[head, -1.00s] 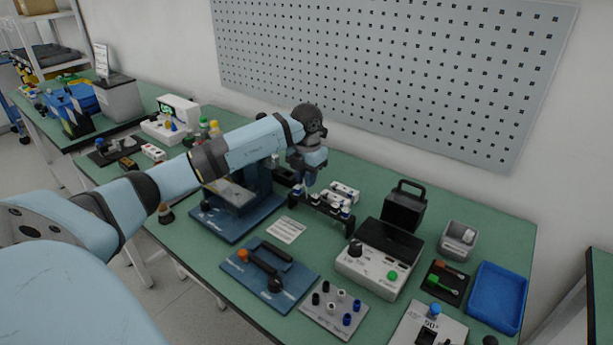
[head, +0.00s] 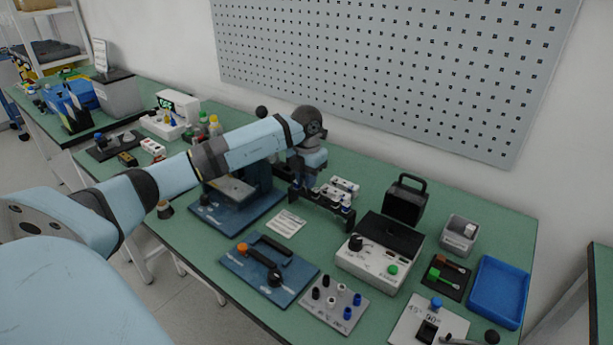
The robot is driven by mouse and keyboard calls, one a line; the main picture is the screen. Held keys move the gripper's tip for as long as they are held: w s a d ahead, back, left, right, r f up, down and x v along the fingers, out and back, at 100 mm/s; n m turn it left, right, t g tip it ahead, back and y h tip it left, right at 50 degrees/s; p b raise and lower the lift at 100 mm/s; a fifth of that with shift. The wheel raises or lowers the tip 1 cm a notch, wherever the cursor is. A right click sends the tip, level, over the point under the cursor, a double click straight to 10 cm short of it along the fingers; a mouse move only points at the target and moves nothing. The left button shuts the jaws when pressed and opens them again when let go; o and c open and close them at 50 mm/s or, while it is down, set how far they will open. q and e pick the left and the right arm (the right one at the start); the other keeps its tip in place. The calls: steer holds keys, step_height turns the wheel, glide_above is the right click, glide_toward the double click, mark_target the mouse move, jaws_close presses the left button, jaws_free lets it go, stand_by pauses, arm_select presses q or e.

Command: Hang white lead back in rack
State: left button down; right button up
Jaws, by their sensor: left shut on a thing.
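My right gripper is not in view.
A blue press-like stand (head: 238,208) is left of the rack. A grey meter box (head: 378,256) and a black handled case (head: 405,200) are to its right. A white card (head: 286,223), a blue switch board (head: 268,270) and a terminal block (head: 333,302) lie in front.

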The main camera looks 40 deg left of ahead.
arm_select(q)
steer(key=shift+f, duration=0.1)
stand_by(0.3)
steer(key=shift+f+b, duration=0.45)
steer(key=shift+f, duration=0.45)
steer(key=c, duration=1)
jaws_free()
steer(key=shift+s+d, duration=0.1)
step_height(320, 180, up, 14)
steer(key=shift+r+p, duration=0.15)
steer(key=shift+p, duration=0.4)
